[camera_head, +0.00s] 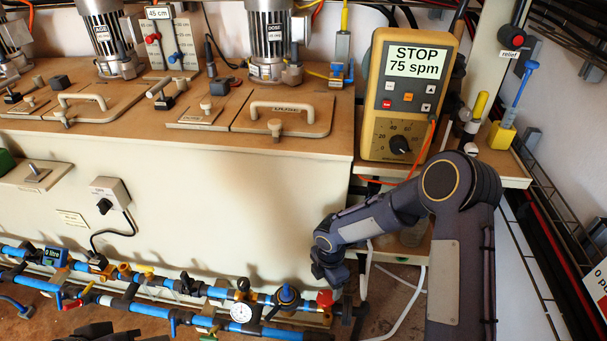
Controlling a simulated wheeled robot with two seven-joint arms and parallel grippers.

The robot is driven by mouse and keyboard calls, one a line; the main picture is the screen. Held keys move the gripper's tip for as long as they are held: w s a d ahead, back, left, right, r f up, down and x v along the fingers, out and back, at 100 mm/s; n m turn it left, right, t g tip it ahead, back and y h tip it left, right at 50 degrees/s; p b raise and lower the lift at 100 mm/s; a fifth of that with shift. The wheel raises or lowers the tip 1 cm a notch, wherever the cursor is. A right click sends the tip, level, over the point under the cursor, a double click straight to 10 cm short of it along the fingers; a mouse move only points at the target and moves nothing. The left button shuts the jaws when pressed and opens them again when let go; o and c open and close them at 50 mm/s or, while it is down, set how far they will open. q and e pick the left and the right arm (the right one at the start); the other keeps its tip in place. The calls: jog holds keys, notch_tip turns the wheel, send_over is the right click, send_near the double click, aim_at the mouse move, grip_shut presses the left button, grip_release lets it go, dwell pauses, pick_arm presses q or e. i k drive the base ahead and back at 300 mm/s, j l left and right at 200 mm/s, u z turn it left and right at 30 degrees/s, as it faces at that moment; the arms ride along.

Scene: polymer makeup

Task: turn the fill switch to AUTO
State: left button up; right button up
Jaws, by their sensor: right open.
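A grey box with a black rotary knob (105,205) is on the tank's pale front wall at the left, with a black cable running down from it. My right gripper (347,312) is open, low at the right end of the blue pipe line, well to the right of the switch. It points downward, and no held thing shows in it.
Blue pipes with valves and a pressure gauge (241,312) run along the tank's foot. A yellow pump controller (410,95) reading "STOP 75 spm" stands on the right shelf. A metal toggle on a small ledge (35,176) is at the far left. The tank's front wall is mostly clear.

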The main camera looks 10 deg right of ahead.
aim_at(104, 206)
jog(key=k+j, duration=0.1)
jog(key=j, duration=0.25)
jog(key=k+j, duration=0.15)
jog(key=j, duration=0.15)
jog(key=k+j, duration=0.1)
jog(key=j, duration=0.25)
jog(key=k+j, duration=0.1)
jog(key=j, duration=0.2)
